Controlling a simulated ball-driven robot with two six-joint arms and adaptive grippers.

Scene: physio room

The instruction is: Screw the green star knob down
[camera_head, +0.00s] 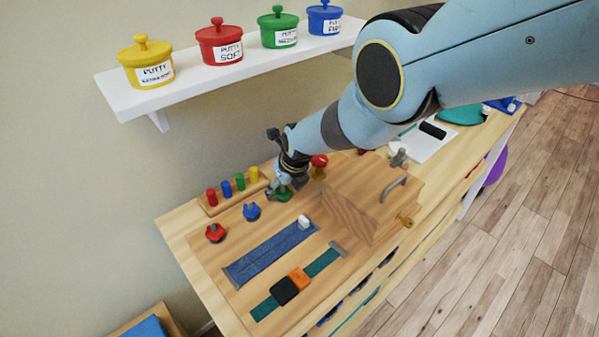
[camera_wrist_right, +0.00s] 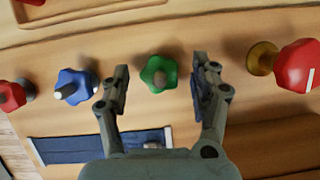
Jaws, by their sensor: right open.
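The green star knob (camera_wrist_right: 158,73) sits on its post on the wooden board, with the post's tip showing in its middle. In the head view the knob (camera_head: 283,195) is partly hidden under my right gripper (camera_head: 280,187). In the right wrist view my right gripper (camera_wrist_right: 160,88) is open, with one finger on each side of the green knob and gaps on both sides. I cannot tell how far the fingertips are above the board. My left gripper is not in view.
A blue star knob (camera_head: 251,211) and a red one (camera_head: 215,232) stand to the left. A red knob on a brass base (camera_wrist_right: 292,65) stands close on the right. A wooden box (camera_head: 350,213) with a handle is beside it. Colored pegs (camera_head: 240,181) stand behind.

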